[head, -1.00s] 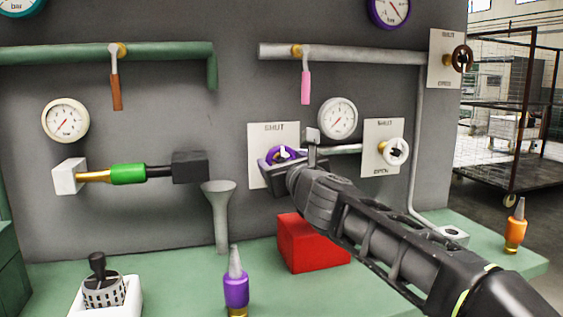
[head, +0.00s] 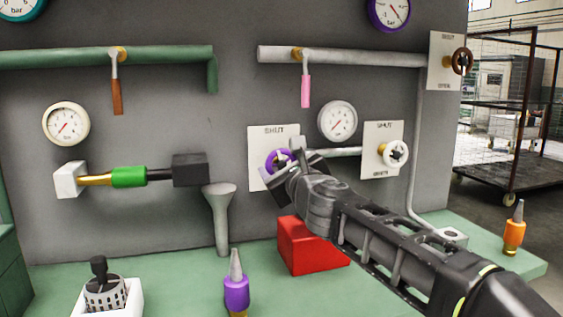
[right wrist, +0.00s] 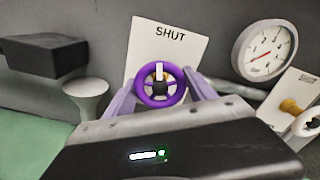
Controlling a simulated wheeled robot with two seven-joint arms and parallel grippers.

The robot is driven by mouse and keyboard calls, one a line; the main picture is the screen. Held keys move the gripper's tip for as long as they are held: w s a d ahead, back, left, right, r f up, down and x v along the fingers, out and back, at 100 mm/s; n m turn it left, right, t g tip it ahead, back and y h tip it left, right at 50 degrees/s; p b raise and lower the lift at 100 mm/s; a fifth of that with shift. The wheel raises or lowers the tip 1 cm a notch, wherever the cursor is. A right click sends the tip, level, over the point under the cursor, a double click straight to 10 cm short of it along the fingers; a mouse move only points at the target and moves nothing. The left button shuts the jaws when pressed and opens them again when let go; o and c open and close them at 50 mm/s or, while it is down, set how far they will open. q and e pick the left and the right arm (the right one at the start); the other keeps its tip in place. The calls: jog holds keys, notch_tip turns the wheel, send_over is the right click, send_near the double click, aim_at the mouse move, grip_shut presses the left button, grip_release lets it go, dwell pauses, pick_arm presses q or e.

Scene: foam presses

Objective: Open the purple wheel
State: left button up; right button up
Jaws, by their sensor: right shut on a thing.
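The purple wheel (head: 274,160) sits on a white plate (head: 258,142) marked SHUT on the grey panel. In the right wrist view the purple wheel (right wrist: 161,99) faces me as a ring with a dark hub and a pale bar at its top, below the word SHUT. My right gripper (head: 282,163) is shut on the wheel. In the right wrist view its fingers (right wrist: 160,86) lie on the wheel's left and right sides. The plate's lower part is hidden behind my gripper. My left gripper is not in view.
A white wheel (head: 394,154) on its own plate and a gauge (head: 337,121) are close right of my gripper. A grey funnel (head: 219,190) stands left. A red block (head: 300,245) lies below my arm. A purple bottle (head: 236,290) stands on the green bench.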

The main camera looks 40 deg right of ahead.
jog(key=n+p, duration=0.2)
jog(key=n, duration=0.5)
jog(key=n+p, duration=0.1)
jog(key=n, duration=0.3)
jog(key=shift+f+n+p, duration=0.1)
jog(key=shift+n+p, duration=0.6)
jog(key=shift+n, duration=1.1)
jog(key=o, duration=1.4)
